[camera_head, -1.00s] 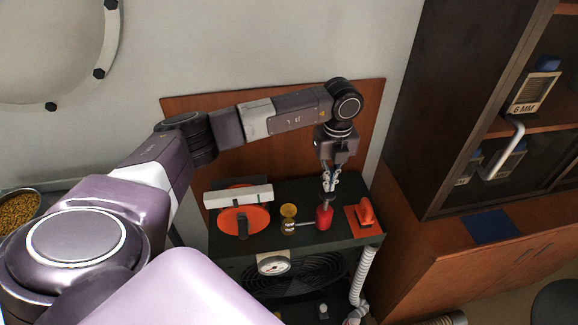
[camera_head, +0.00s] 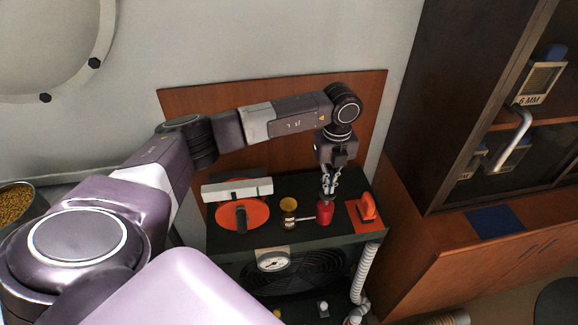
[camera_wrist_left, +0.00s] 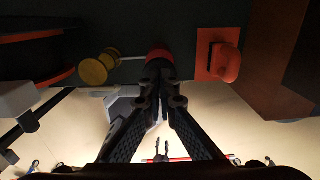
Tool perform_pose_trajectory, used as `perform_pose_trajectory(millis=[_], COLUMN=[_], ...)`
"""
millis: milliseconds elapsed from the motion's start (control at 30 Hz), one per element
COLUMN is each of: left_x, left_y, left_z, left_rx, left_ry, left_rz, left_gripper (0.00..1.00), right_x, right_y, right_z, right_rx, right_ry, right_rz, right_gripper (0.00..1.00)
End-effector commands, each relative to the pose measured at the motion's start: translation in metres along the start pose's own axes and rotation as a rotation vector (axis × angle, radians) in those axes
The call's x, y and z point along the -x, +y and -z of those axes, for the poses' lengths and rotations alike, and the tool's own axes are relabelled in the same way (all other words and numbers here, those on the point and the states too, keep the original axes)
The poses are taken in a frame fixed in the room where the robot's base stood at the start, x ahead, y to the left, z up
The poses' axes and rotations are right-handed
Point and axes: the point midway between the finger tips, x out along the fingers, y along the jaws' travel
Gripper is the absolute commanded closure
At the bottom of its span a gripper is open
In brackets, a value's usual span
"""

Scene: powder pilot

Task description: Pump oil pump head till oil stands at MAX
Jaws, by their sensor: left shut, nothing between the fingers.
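The red oil pump head (camera_head: 325,212) stands on the dark top of the machine, joined by a thin pipe to a small yellow oil cup (camera_head: 289,207) on its left. My left gripper (camera_head: 328,192) is shut, pointing down right above the red pump head, its fingertips at or very near its top. In the left wrist view the closed fingertips (camera_wrist_left: 160,70) overlap the red head (camera_wrist_left: 159,56), and the yellow cup (camera_wrist_left: 93,72) is to the left. Contact cannot be told for sure. The oil level and MAX mark are not readable. My right gripper is not in view.
An orange disc with a light bar (camera_head: 237,190) is left on the machine top. A red lever on an orange plate (camera_head: 367,208) is close on the right. A round gauge (camera_head: 272,261) is on the front. A wooden cabinet (camera_head: 480,240) stands right.

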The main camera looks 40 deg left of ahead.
Motion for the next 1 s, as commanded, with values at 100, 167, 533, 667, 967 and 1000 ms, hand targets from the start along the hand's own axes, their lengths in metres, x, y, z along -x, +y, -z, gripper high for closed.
perform_pose_trajectory(millis=[100, 167, 533, 667, 967, 1000], left_x=[-0.006, -0.006, 0.002, 0.012, 0.033, 0.036], left_y=[0.001, 0.001, 0.001, 0.001, 0.001, 0.001], left_z=[0.001, 0.002, 0.002, 0.002, 0.001, 0.001], left_rx=[-0.001, -0.001, -0.002, -0.001, -0.001, -0.001], left_ry=[0.003, 0.003, 0.004, 0.004, 0.004, 0.003], left_rz=[-0.004, -0.004, -0.005, -0.004, -0.003, -0.003], left_gripper=[1.00, 1.00, 1.00, 1.00, 1.00, 1.00], right_x=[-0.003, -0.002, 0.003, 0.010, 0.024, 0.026], right_y=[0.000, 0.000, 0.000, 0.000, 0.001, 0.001], right_z=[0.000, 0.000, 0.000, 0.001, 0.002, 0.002], right_rx=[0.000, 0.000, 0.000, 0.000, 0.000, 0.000], right_ry=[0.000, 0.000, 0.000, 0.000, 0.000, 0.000], right_rz=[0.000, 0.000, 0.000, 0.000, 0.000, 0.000], right_gripper=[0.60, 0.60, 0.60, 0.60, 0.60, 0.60])
